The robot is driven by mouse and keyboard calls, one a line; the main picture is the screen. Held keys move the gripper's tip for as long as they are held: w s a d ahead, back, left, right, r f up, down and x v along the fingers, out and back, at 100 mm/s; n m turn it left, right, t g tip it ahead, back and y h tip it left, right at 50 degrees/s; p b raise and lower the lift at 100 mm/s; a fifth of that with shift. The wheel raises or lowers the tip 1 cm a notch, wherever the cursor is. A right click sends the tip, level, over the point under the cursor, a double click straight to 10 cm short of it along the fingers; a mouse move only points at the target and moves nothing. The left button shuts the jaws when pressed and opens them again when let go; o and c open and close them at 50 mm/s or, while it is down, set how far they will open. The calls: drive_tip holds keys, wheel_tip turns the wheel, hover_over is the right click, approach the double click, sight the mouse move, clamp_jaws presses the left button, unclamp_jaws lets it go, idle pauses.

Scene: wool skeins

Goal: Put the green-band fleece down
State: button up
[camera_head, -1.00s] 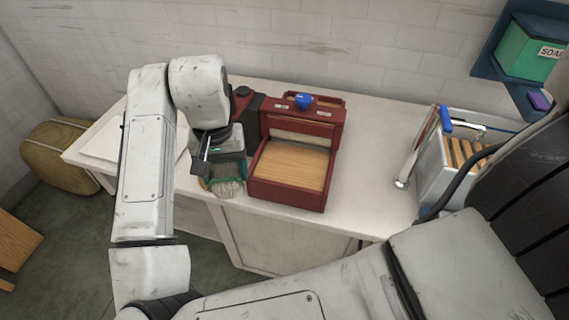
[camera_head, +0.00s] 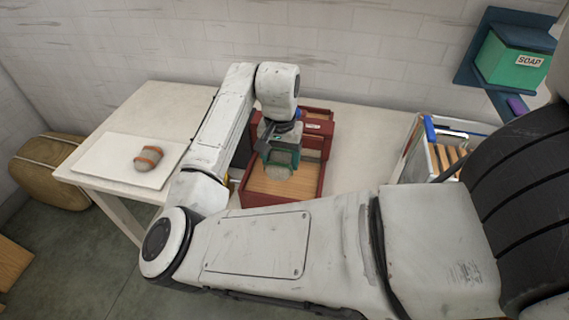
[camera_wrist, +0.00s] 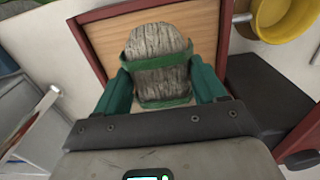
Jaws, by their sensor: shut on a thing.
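The green-band fleece (camera_wrist: 160,72) is a grey bundle with green bands, held between the green fingers of my gripper (camera_wrist: 163,88) in the wrist view. In the head view my gripper (camera_head: 282,158) is over the red wooden box (camera_head: 254,199), and part of the fleece (camera_head: 279,173) shows beneath it. The box has a light wood floor, also seen behind the fleece in the wrist view. I cannot tell whether the fleece touches that floor.
An orange-banded fleece (camera_head: 148,158) lies on a white board (camera_head: 103,164) at the table's left. A green soap box (camera_head: 511,56) is on the wall shelf.

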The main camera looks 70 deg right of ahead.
sight(284, 167)
drive_tip(key=shift+s+d+f, duration=0.2)
drive_tip(key=shift+d+f, duration=0.4)
drive_tip(key=shift+f, duration=0.15)
drive_tip(key=shift+d+f, duration=0.2)
drive_tip(key=shift+f, duration=1.55)
drive_tip(key=shift+f, duration=0.2)
drive_tip(key=o, duration=1)
drive_tip(key=shift+r, duration=0.1)
wheel_tip(284, 167, up, 12)
drive_tip(key=shift+r, duration=0.15)
